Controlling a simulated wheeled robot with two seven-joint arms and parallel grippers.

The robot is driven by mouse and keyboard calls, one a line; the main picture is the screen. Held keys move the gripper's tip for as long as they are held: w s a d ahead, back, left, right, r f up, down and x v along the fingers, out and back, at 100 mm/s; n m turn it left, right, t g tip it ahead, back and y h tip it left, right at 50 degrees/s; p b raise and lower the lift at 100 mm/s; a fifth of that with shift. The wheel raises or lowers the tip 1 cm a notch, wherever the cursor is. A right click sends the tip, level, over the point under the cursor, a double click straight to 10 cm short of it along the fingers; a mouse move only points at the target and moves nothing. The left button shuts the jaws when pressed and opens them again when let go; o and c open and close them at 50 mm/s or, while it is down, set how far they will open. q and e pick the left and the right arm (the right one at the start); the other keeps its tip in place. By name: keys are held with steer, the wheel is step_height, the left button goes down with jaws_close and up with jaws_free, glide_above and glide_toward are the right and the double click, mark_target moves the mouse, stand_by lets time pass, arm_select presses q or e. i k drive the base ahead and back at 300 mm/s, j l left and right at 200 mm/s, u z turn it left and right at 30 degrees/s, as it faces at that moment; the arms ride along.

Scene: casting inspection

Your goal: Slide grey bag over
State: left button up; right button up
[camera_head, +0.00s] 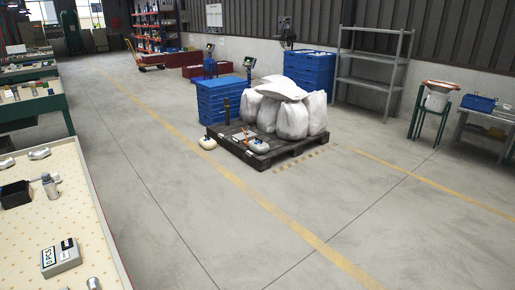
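Several pale grey-white bags (292,120) stand close together on a dark wooden pallet (272,158) in the middle distance of the head view. One more pale bag (281,87) lies flat across their tops. I cannot tell which single bag is the grey one. Neither of my grippers shows in the head view.
Blue crates (222,101) stand behind the pallet, with another blue stack (309,70) further back. A cream-topped table (92,222) runs along the left, bearing metal parts and a grey box (61,257). A grey shelf (372,68) stands by the wall. The foreground floor is clear.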

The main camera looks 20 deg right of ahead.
mark_target(259, 146)
steer(key=z, duration=0.65)
steer(key=i+l, duration=0.1)
steer(key=l, duration=0.3)
steer(key=i+l, duration=0.1)
steer(key=l, duration=0.3)
steer(key=i+l, duration=0.45)
steer(key=i+l+u, duration=0.1)
steer(key=i+l, duration=0.3)
steer(key=l, duration=0.15)
steer(key=i+u, duration=0.35)
steer(key=i, duration=0.3)
steer(key=i+l+u, duration=0.35)
steer(key=i, duration=0.3)
steer(key=i+z, duration=0.1)
steer(key=i, duration=0.4)
steer(key=i+j+z, duration=0.1)
steer(key=i, duration=0.4)
steer(key=i+j+z, duration=0.1)
steer(key=i, duration=0.35)
steer(key=i+j+z, duration=0.1)
steer(key=i+z, duration=0.35)
steer(key=i, duration=1.2)
steer(key=i+u, duration=0.25)
steer(key=i, duration=0.4)
steer(key=i+l+u, duration=0.2)
steer(key=i, duration=0.45)
